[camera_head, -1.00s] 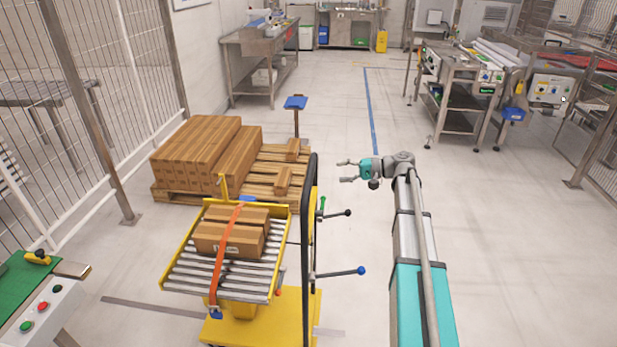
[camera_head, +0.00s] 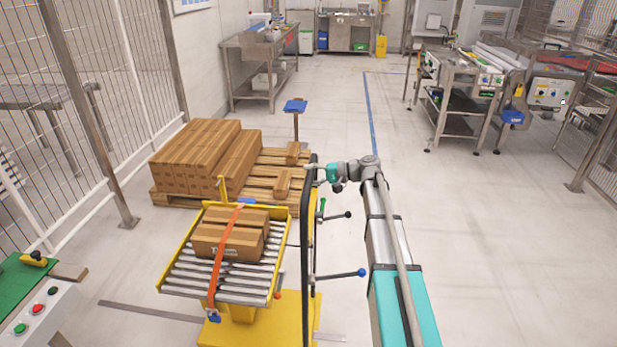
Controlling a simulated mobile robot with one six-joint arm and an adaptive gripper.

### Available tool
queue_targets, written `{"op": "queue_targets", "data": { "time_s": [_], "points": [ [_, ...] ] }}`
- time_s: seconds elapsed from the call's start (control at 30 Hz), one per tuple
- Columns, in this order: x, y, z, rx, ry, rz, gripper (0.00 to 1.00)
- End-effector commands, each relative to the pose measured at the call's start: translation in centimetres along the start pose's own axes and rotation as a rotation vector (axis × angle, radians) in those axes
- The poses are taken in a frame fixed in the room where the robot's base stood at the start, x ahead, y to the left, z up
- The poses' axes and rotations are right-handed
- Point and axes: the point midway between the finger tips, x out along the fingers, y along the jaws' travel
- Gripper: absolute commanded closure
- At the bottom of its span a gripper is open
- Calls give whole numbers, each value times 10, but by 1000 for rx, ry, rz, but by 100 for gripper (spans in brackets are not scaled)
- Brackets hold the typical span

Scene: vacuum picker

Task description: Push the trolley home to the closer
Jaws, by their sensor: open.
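The yellow trolley (camera_head: 262,324) stands in front of me. Its roller top (camera_head: 190,270) carries brown boxes (camera_head: 228,242) under an orange strap. A black upright handle bar (camera_head: 306,235) rises on its right side, with levers ending in a black knob and a blue knob. My gripper (camera_head: 312,172) is at the upper part of this bar, reaching in from the right. Its fingers are open and partly hidden against the bar. I cannot tell whether they touch it. The closer is not clearly identifiable; a steel machine (camera_head: 470,90) stands at the back right.
A wooden pallet (camera_head: 265,180) with stacked cartons (camera_head: 205,155) is just behind the trolley. Wire fencing runs along the left, with a green-topped station (camera_head: 22,285) at lower left. Floor (camera_head: 500,230) is open on the right, and a blue line (camera_head: 370,110) runs towards the back.

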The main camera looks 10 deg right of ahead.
Motion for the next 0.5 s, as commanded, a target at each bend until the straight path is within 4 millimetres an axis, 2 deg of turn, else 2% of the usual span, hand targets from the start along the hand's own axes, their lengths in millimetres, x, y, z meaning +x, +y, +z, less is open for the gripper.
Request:
{"op": "queue_targets", "data": {
  "time_s": [0.17, 0.5],
  "points": [
    [0, 0, 0, 0, 0, 0, 29],
    [0, 0, 0, 0, 0, 0, 91]
  ]
}}
